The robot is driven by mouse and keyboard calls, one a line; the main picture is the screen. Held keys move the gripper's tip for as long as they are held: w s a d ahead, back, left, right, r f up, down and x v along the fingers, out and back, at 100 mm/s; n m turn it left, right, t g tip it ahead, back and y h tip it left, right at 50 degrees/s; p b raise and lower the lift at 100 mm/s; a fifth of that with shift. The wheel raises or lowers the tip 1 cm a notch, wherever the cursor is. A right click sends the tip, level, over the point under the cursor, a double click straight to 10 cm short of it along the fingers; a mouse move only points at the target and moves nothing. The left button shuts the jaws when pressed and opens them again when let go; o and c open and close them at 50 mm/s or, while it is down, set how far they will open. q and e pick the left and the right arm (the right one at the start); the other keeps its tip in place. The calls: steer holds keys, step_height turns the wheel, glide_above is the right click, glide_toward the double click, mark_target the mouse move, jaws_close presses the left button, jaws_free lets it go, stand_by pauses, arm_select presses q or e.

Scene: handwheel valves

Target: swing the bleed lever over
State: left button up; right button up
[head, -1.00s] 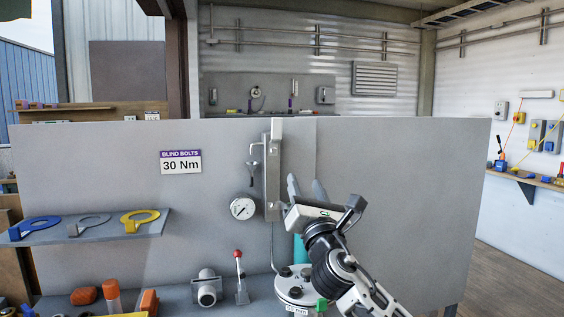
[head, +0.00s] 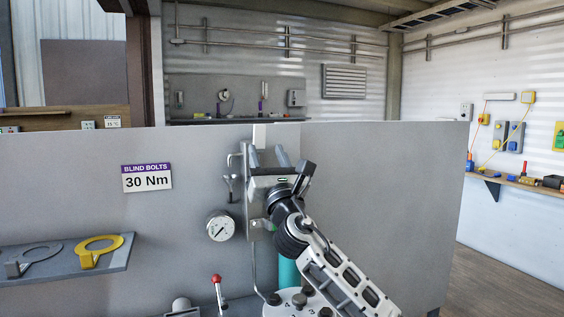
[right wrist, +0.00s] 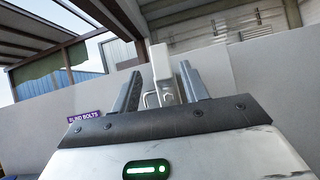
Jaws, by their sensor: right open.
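A pale upright bar (head: 260,136), which looks like the bleed lever, stands at the top of a grey vertical plate on the panel. My right gripper (head: 268,156) is open in front of the plate, fingers pointing up. In the right wrist view the pale bar (right wrist: 161,66) stands between the two open fingers (right wrist: 160,82), with gaps showing on both sides. I cannot tell how far beyond the fingers it is. My gripper and forearm hide part of the plate. My left gripper is not in view.
A round gauge (head: 220,226) sits left of the plate. A red-knobbed lever (head: 217,284) and a bolted flange (head: 297,303) are lower down. A shelf (head: 105,262) with a yellow ring is at the left. The panel (head: 385,200) right of my arm is bare.

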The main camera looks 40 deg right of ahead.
mark_target(260, 136)
steer(key=shift+x, duration=2.95)
steer(key=shift+w+f, duration=0.1)
steer(key=c, duration=0.8)
